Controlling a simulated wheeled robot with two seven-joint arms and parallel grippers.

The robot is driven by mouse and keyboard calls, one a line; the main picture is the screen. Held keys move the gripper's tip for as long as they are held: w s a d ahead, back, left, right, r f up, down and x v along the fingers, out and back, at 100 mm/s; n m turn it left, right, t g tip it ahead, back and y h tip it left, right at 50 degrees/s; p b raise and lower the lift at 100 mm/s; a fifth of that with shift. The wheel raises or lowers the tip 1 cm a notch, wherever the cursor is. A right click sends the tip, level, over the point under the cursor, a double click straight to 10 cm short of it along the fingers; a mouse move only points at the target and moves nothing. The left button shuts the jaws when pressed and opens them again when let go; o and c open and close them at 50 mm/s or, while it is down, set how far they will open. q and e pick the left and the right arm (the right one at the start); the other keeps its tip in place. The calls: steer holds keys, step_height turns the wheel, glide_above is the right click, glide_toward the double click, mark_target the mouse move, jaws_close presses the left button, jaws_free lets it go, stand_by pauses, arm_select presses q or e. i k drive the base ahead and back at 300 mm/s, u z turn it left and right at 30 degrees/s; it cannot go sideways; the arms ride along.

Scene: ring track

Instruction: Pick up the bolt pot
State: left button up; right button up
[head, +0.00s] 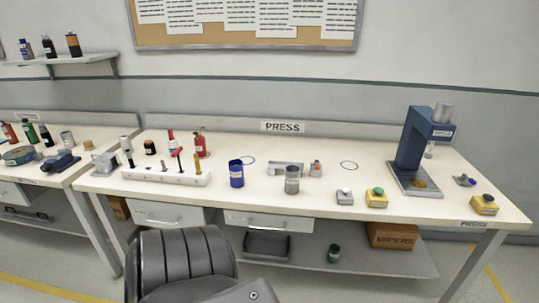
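No label reading "bolt pot" is legible, so I cannot tell for sure which container it is. A blue cylindrical pot (236,176) with a small pale label stands upright near the front middle of the white table. A grey metal cylindrical pot (292,182), also with a pale label, stands upright to its right near the front edge. A small green pot (333,253) stands on the shelf under the table. Neither of my grippers shows in the head view, and nothing is seen holding any pot.
The press (412,150) stands on the right of the white table (330,140). A white rack (165,176) with upright tools is at left, with a red extinguisher (201,143) behind it. A wipers box (392,236) is below.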

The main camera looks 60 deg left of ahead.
mark_target(237, 175)
steer(key=u, duration=0.2)
steer(key=i, duration=0.8)
steer(key=u, duration=1.1)
steer(key=i, duration=0.5)
steer(key=u, duration=0.55)
